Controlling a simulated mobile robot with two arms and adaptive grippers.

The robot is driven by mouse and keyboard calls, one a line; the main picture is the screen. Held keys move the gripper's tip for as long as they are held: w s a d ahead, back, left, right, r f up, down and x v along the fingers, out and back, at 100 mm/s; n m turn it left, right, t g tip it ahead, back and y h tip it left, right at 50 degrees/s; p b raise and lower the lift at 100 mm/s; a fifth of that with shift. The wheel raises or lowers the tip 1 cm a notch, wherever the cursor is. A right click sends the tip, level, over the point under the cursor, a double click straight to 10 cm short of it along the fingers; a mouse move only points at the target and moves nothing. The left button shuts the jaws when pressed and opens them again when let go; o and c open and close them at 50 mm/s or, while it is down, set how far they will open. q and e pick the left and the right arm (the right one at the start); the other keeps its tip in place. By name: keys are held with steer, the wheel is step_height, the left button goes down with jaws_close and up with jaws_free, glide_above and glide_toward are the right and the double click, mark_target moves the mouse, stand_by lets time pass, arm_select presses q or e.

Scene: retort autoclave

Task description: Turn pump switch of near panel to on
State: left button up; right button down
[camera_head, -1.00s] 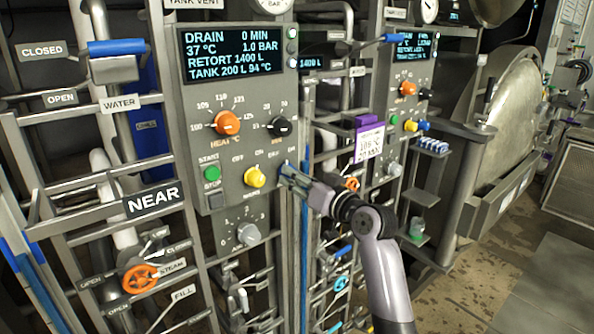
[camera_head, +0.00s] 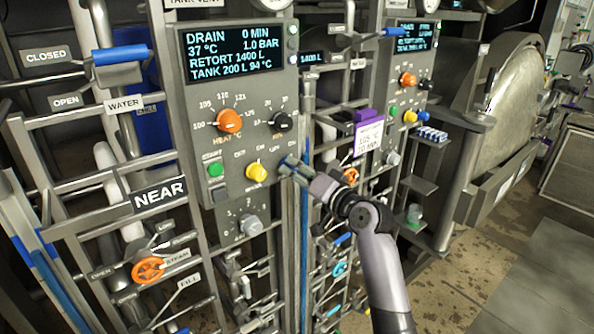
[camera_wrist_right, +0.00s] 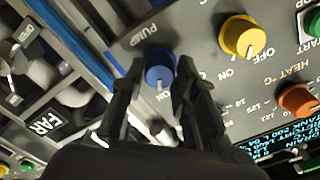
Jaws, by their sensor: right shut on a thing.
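The near panel (camera_head: 222,99) is a grey box with a lit display, an orange heat knob, a yellow knob and a green start button. The pump switch is a round blue knob (camera_wrist_right: 160,68) with a white mark, under the word PUMP in the right wrist view. The mark points toward the bottom of that picture. My right gripper (camera_head: 288,167) is at the panel's lower right edge and mostly hides the knob in the head view. In the wrist view, its dark fingers (camera_wrist_right: 158,85) are shut on the knob from both sides. My left gripper is not in view.
The yellow knob (camera_wrist_right: 242,36) sits close beside the blue one. A NEAR sign (camera_head: 159,195), pipes and orange valve wheels (camera_head: 148,270) crowd the left and below. A second panel (camera_head: 408,65) stands farther right. The floor (camera_head: 470,270) at right is open.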

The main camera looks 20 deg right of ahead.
steer(key=c, duration=1.3)
jaws_free()
steer(key=v, duration=1.2)
